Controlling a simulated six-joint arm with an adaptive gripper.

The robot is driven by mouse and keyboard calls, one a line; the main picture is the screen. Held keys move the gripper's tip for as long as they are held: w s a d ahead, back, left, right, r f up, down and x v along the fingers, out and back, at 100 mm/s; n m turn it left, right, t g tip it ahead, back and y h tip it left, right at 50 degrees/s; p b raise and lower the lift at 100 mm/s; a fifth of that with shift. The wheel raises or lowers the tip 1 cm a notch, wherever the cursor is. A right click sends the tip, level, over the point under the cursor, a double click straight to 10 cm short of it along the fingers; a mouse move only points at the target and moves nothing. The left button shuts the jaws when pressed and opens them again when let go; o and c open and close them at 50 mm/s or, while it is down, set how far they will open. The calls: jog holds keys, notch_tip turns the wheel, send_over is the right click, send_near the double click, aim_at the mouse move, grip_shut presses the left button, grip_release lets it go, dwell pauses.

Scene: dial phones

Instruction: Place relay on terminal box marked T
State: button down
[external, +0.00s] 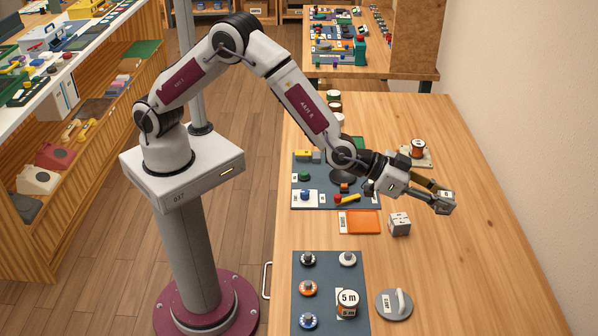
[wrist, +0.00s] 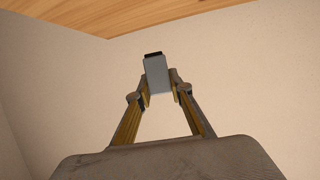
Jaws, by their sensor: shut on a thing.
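My gripper (external: 438,198) is at the right side of the near table, held above it and reaching toward the wall. It is shut on a small grey block with a dark end, which I take as the relay; the block (wrist: 158,74) shows between the fingertips in the wrist view. A pale grey cube (external: 400,225) with dark marks on its faces stands on the table, below and left of my gripper. Its marks are too small to read. I cannot make out a letter T on any box, so I cannot tell which is the terminal box.
A blue-grey board (external: 300,200) with coloured parts lies left of my gripper. An orange tray (external: 362,222) sits before it. A spool (external: 417,148) stands behind my wrist. In front are a second board (external: 328,262) with knobs and a grey disc (external: 394,306). The table's right side is clear.

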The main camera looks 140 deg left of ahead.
jog(key=s+a+n+g+y, duration=0.1)
jog(key=s+n+g+y, duration=0.1)
jog(key=s, duration=0.9)
jog(key=shift+f, duration=0.25)
jog(key=shift+a, duration=0.1)
send_over(398, 219)
jog(key=shift+f, duration=3.15)
jog(key=shift+f, duration=1.85)
jog(key=shift+f, duration=0.2)
jog(key=c, duration=1.8)
grip_release()
